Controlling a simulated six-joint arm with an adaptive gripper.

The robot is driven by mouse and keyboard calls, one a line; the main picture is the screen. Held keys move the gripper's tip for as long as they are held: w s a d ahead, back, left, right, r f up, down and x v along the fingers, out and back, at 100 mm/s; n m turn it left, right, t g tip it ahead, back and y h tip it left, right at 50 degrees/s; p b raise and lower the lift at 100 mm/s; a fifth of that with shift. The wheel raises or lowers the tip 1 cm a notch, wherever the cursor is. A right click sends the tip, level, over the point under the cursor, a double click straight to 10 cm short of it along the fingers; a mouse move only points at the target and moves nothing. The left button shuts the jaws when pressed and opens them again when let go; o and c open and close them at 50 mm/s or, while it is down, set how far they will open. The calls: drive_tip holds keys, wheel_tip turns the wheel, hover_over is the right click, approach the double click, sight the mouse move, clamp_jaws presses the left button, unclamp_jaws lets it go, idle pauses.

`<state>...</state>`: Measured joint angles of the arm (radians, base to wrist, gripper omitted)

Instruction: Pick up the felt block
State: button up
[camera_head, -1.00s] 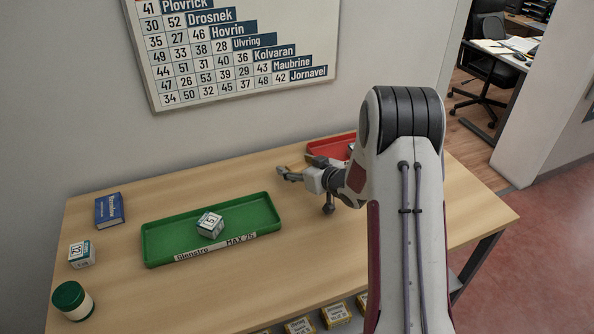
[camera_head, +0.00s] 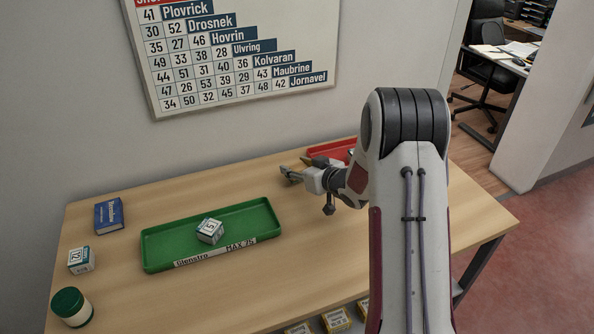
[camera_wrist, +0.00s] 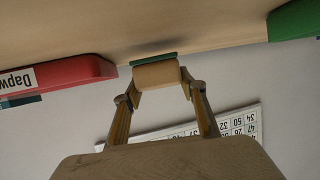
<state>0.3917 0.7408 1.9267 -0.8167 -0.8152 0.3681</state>
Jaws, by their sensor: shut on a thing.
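The felt block (camera_wrist: 157,74) shows in the wrist view as a small tan block with a green layer on the side facing the table. My gripper (camera_wrist: 158,80) is shut on it, with one finger at each side. A dark shadow lies on the table close by the block; I cannot tell how large the gap is. In the head view my gripper (camera_head: 288,174) is low over the back of the table, between the green and red trays. The block cannot be made out clearly there.
A green tray (camera_head: 160,256) holds a white box (camera_head: 210,231). A red tray (camera_head: 325,150) is partly behind my arm. A blue book (camera_head: 109,215), another box (camera_head: 81,260) and a green-lidded jar (camera_head: 72,306) stand at left. A chart board (camera_head: 240,60) hangs behind.

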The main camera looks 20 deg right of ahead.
sight(297, 166)
drive_tip(key=shift+r, duration=4.15)
